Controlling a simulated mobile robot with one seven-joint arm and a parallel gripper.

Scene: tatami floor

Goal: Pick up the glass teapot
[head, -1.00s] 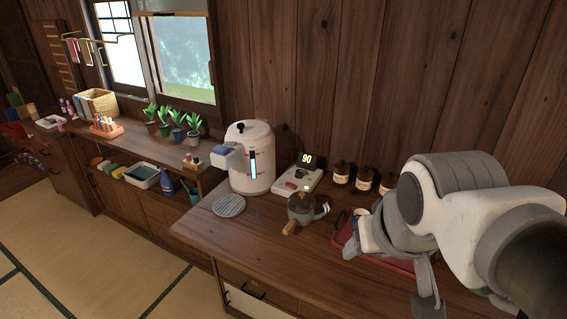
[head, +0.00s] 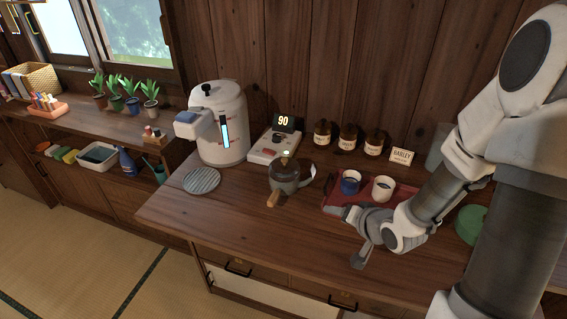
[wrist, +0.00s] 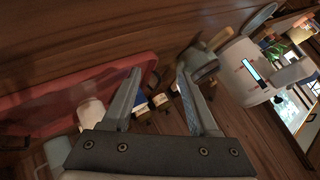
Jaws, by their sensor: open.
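The glass teapot (head: 285,178) stands on the wooden counter, left of the red tray. It looks dark grey, with a pale lid knob and a wooden handle (head: 273,199) toward the counter's front. In the wrist view the teapot (wrist: 203,66) shows tilted, beyond the right finger, which partly covers it. My gripper (head: 350,236) is open and empty, to the right of the teapot and in front of the tray. In the wrist view its two fingers (wrist: 159,80) are spread, with nothing held between them.
A white water boiler (head: 220,125), a scale reading 90 (head: 272,148) and a round grey mat (head: 202,180) are at left. Dark jars (head: 347,138) line the wall. Counter before the teapot is clear.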

